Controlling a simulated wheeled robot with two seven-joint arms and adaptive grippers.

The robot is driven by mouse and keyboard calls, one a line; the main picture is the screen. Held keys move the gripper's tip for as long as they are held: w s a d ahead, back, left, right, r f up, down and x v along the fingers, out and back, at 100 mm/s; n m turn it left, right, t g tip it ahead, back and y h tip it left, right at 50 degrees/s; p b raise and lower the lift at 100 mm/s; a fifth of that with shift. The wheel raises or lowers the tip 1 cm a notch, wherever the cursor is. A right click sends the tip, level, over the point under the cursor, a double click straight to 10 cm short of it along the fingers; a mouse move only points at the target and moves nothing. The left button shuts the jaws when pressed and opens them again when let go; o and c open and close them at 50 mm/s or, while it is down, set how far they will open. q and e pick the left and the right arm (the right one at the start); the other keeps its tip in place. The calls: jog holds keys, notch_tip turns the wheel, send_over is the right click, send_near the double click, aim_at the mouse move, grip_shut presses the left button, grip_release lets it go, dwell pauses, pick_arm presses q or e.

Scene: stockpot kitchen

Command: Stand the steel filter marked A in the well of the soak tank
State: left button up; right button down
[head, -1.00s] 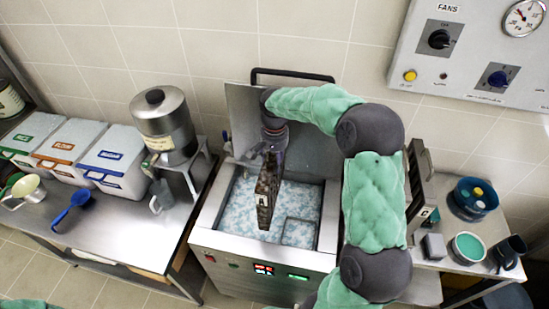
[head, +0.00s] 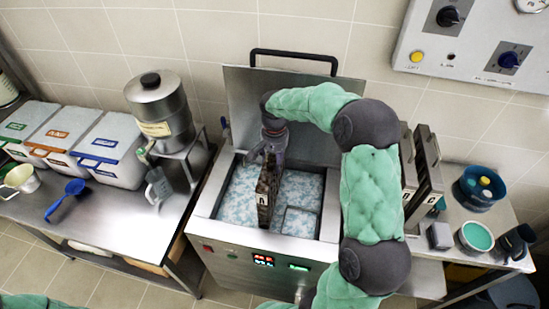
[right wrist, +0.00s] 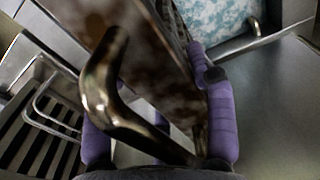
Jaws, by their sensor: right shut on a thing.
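The steel filter (head: 266,190) is a brown-stained slab hanging upright, edge toward me, over the soak tank (head: 205,213). A small pale tag is on its near edge; its letter is hard to read now. My right gripper (head: 270,150) is shut on the filter's handle at the top. In the right wrist view, the bent metal handle (right wrist: 120,115) lies between the purple fingers, with the stained filter face (right wrist: 165,65) beyond. The tank holds pale blue foamy liquid with a rectangular outline (head: 300,222) at its front right. Whether the filter's lower end touches the liquid is unclear. My left gripper is out of view.
The tank's raised lid (head: 240,95) stands behind. Two more filters (head: 428,165) stand right of my arm, near a blue tub (head: 480,190) and a teal-filled bowl (head: 475,238). The left counter holds a steel urn (head: 160,115), lidded bins (head: 110,145) and a blue scoop (head: 65,200).

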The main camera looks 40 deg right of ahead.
jog(key=shift+f+b, duration=4.7)
jog(key=shift+f, duration=2.1)
notch_tip(320, 180, down, 13)
jog(key=b, duration=0.7)
jog(key=shift+r, duration=0.2)
jog(key=shift+f+b, duration=0.75)
jog(key=shift+f, duration=0.1)
jog(key=shift+c, duration=1.7)
grip_release()
notch_tip(320, 180, up, 12)
jog(key=shift+f, duration=0.1)
